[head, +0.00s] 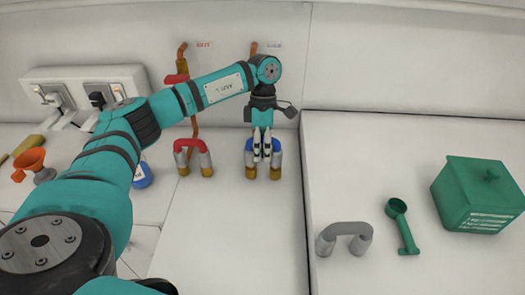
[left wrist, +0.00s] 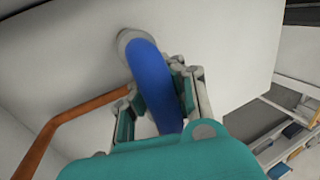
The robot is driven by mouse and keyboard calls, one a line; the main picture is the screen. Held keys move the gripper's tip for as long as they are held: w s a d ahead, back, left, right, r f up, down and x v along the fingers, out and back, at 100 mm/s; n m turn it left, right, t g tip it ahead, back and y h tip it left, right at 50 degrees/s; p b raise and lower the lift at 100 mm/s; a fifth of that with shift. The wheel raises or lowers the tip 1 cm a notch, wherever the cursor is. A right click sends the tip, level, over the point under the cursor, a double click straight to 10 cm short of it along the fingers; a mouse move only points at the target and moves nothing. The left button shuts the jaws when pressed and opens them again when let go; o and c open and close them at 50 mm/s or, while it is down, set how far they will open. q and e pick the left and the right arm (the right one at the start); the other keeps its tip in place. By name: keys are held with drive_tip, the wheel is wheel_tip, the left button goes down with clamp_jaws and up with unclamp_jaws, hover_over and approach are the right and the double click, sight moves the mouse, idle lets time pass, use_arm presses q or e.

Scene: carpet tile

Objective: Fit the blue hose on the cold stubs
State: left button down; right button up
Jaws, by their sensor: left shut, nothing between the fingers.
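The blue hose (head: 277,146) is an upside-down U with grey end cuffs, below the right-hand pipe. Its ends line up with the two brass cold stubs (head: 275,173); whether both cuffs are fully seated I cannot tell. My left gripper (head: 262,157) is at the hose's arch, pointing down, its fingers close together and shut on nothing, hiding the middle of the hose. In the left wrist view the blue hose (left wrist: 150,75) runs past the fingers to a grey cuff (left wrist: 127,37). My right gripper is not in view.
A red hose (head: 191,144) stands on brass stubs to the left, under the hot pipe. A grey hose (head: 345,228), a green scoop (head: 404,226) and a green box (head: 478,195) lie on the right surface.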

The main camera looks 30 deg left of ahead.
use_arm(q)
drive_tip(key=shift+f+b, duration=0.45)
drive_tip(key=shift+f, duration=0.25)
drive_tip(key=c, duration=1.4)
unclamp_jaws()
drive_tip(key=v, duration=0.8)
